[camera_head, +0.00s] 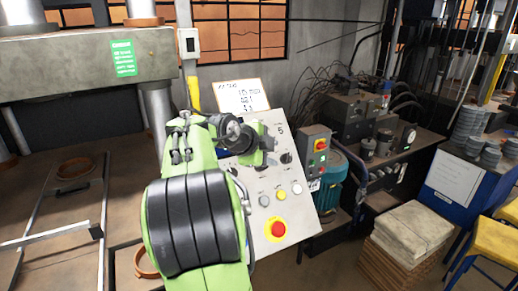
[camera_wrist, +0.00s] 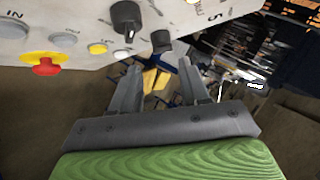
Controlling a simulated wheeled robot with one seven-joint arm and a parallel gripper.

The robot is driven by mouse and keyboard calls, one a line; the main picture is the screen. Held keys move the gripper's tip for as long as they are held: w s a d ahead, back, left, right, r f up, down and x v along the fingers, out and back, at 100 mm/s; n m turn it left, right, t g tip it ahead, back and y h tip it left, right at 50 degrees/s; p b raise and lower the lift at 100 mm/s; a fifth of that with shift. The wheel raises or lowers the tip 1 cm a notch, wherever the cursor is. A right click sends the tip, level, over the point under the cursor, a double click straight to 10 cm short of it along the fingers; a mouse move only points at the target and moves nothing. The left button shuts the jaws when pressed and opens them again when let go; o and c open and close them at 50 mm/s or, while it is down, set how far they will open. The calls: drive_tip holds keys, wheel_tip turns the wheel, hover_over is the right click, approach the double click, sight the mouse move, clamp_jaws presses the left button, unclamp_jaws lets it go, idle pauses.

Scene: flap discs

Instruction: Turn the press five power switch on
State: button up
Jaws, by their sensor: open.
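The sloped grey control panel (camera_head: 300,207) bears the number 5 (camera_head: 281,130), which also shows in the wrist view (camera_wrist: 214,15). A black rotary knob (camera_head: 286,158) sits on its upper right part. The wrist view shows two black knobs, a larger one (camera_wrist: 125,17) and one at the panel edge (camera_wrist: 162,40). I cannot read which is the power switch. My gripper (camera_wrist: 160,64) is open and empty, its fingers pointing toward the edge knob and apart from it. In the head view my green arm hides the panel's left part.
The panel also has a red stop button (camera_head: 278,229) on yellow, a yellow button (camera_head: 279,194) and a white button (camera_head: 297,188). A grey box with a red-yellow switch (camera_head: 320,145) stands close right of the panel.

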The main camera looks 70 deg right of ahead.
drive_tip(key=v, duration=0.7)
drive_tip(key=shift+p, duration=0.3)
